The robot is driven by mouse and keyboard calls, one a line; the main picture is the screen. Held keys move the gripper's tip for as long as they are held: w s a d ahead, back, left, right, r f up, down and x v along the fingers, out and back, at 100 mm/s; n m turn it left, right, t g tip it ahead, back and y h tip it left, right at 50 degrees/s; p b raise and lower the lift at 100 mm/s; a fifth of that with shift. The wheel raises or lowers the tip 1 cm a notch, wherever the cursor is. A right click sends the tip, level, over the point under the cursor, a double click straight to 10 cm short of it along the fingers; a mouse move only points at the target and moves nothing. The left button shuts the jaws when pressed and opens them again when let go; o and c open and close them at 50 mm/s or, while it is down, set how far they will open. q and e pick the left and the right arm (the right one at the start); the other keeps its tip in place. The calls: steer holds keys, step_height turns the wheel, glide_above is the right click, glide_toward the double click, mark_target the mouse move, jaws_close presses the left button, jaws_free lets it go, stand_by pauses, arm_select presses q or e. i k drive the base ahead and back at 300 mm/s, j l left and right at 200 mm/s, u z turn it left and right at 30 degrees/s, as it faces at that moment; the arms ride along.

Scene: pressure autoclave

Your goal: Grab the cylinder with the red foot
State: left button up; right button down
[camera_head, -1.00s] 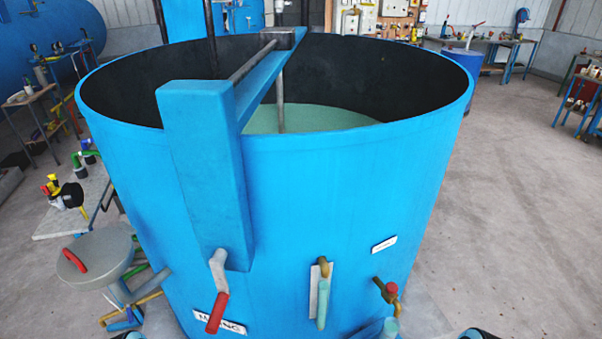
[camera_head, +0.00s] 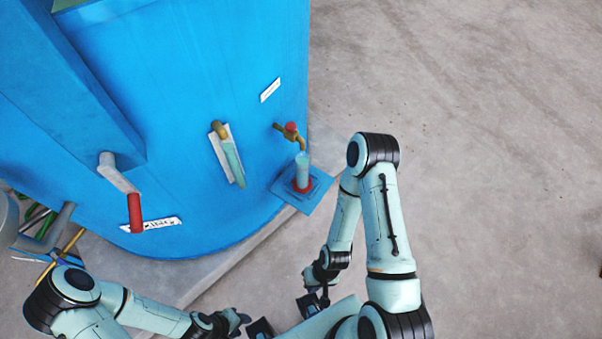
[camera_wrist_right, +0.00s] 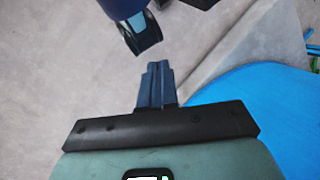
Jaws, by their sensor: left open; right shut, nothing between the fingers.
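The cylinder (camera_head: 302,172) is a clear, pale blue upright tube with a red foot (camera_head: 302,188). In the head view it stands on a small blue ledge (camera_head: 283,190) at the tank's lower right, under a brass tap. My left gripper (camera_head: 250,323) is open and empty at the bottom edge, below and left of the cylinder. My right gripper (camera_head: 312,302) is below the cylinder and apart from it. In the right wrist view the right gripper's fingers (camera_wrist_right: 155,84) are shut with nothing between them. The cylinder does not show in that view.
The big blue tank (camera_head: 230,70) fills the upper left. The tap (camera_head: 290,131) with a red knob is just above the cylinder. A red-handled crank (camera_head: 135,212) and a pale-blue-tubed fitting (camera_head: 233,160) stick out further left. The concrete floor (camera_head: 480,120) is clear at right.

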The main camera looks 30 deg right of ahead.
mark_target(302, 183)
steer(key=l+u, duration=0.1)
steer(key=u, duration=0.3)
steer(key=l+u, duration=0.1)
steer(key=u, duration=0.35)
steer(key=l+u, duration=0.1)
steer(key=u, duration=0.3)
steer(key=l+u, duration=0.1)
steer(key=u, duration=0.35)
steer(key=k+l+u, duration=0.2)
steer(key=l+u, duration=0.25)
steer(key=k+l+u, duration=0.4)
steer(key=i+j, duration=0.05)
steer(key=i, duration=0.05)
